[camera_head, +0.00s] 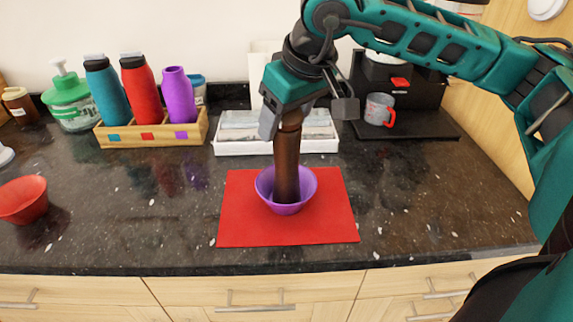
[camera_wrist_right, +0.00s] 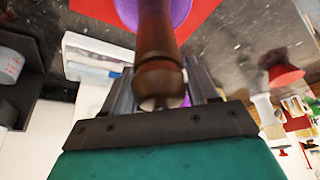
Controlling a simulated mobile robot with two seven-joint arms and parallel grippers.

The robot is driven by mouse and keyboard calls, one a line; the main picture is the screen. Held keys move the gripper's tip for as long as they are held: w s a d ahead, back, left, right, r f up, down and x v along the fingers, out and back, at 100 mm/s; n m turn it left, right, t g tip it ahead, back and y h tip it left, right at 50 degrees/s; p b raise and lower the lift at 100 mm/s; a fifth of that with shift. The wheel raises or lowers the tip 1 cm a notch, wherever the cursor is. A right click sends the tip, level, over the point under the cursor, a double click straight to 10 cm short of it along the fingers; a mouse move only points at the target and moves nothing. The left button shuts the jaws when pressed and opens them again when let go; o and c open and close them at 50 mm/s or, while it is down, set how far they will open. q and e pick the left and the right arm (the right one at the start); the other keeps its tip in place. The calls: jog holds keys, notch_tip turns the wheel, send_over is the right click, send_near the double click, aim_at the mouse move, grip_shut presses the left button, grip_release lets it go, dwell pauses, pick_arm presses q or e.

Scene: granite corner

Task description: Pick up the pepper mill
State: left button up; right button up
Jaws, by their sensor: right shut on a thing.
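The brown wooden pepper mill (camera_head: 286,165) stands nearly upright over the purple bowl (camera_head: 304,190), its lower end inside the bowl's outline. I cannot tell whether it touches the bowl's bottom. The bowl is on a red mat (camera_head: 240,220). My right gripper (camera_head: 290,117) comes from above and is shut on the mill's top. In the right wrist view the mill (camera_wrist_right: 158,50) lies between the two fingers (camera_wrist_right: 162,90), with the purple bowl (camera_wrist_right: 126,10) beyond it. My left gripper is in neither view.
A wooden crate (camera_head: 152,138) with teal, red and purple bottles stands at the back left. A white tray (camera_head: 228,148) is behind the mat. A coffee machine (camera_head: 415,105) with a grey mug (camera_head: 379,108) is at the back right. A red bowl (camera_head: 22,200) is far left.

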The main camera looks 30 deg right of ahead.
grip_shut()
jog(key=shift+r, duration=0.15)
